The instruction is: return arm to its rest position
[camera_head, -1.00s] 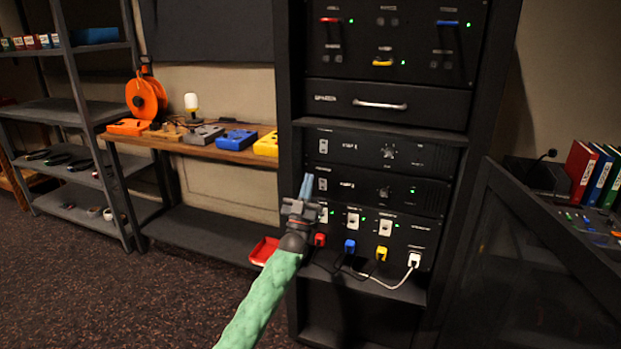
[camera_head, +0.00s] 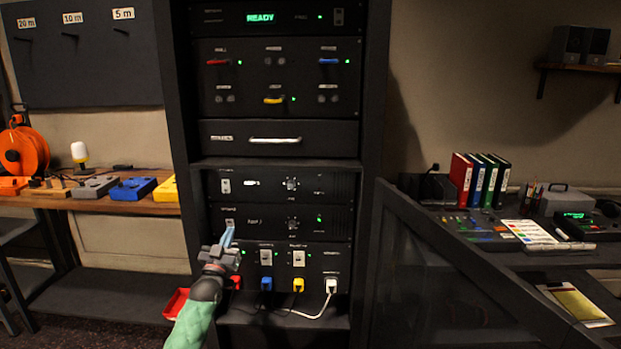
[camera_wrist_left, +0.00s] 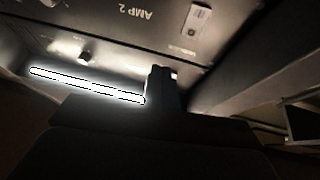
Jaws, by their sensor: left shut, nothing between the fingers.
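My left gripper (camera_head: 227,240) shows in the head view in front of the lower part of the equipment rack (camera_head: 370,130), with my green arm coming up from below. Its fingers are shut with nothing between them and point up toward the left end of the second amp panel (camera_head: 270,222). In the left wrist view the dark fingers (camera_wrist_left: 162,75) are close together below the panel marked AMP 2 (camera_wrist_left: 120,25). I cannot tell whether the fingertips touch the panel. My right gripper is in neither view.
Red, blue, yellow and white plugs (camera_head: 331,286) sit along the rack's bottom panel, with a white cable. A red tray (camera_head: 176,303) lies beside my arm. A wooden shelf (camera_head: 90,205) with coloured boxes stands left. A dark slanted panel (camera_head: 450,270) and a desk with binders (camera_head: 478,180) stand right.

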